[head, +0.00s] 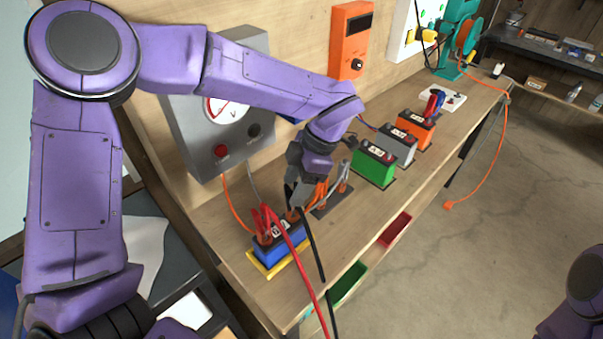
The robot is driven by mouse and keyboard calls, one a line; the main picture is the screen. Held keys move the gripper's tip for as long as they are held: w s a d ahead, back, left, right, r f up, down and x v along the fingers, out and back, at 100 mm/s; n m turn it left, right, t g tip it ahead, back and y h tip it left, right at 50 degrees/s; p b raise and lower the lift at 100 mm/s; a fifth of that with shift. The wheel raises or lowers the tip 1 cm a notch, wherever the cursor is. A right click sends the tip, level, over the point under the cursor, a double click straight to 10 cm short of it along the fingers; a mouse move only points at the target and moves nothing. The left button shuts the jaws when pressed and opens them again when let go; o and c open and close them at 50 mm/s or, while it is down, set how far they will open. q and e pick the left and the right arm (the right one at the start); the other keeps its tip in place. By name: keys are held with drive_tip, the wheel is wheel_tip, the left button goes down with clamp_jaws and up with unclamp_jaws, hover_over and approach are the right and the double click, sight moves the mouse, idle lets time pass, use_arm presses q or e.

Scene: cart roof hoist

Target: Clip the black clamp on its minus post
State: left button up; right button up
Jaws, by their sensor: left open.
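A blue battery (279,250) stands in a yellow tray (265,271) near the front end of the bench. A red clamp (262,220) is at the left post of the battery, with a red cable (300,263) running from it over the bench edge. My left gripper (293,202) is open, pointing down at the right end of the battery. A black cable (315,247) runs down from just under its fingers. The black clamp and the minus post are mostly hidden at the fingers, and I cannot tell whether the clamp grips the post. My right gripper is out of view.
A grey meter box (221,140) stands behind the battery. Green (373,165), grey (398,148) and orange (414,130) batteries stand further along the bench. A red bin (395,231) and a green bin (349,286) sit below the bench edge.

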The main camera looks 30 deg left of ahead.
use_arm(q)
drive_tip(key=v, duration=0.7)
drive_tip(key=shift+b, duration=0.3)
drive_tip(key=shift+f, duration=0.1)
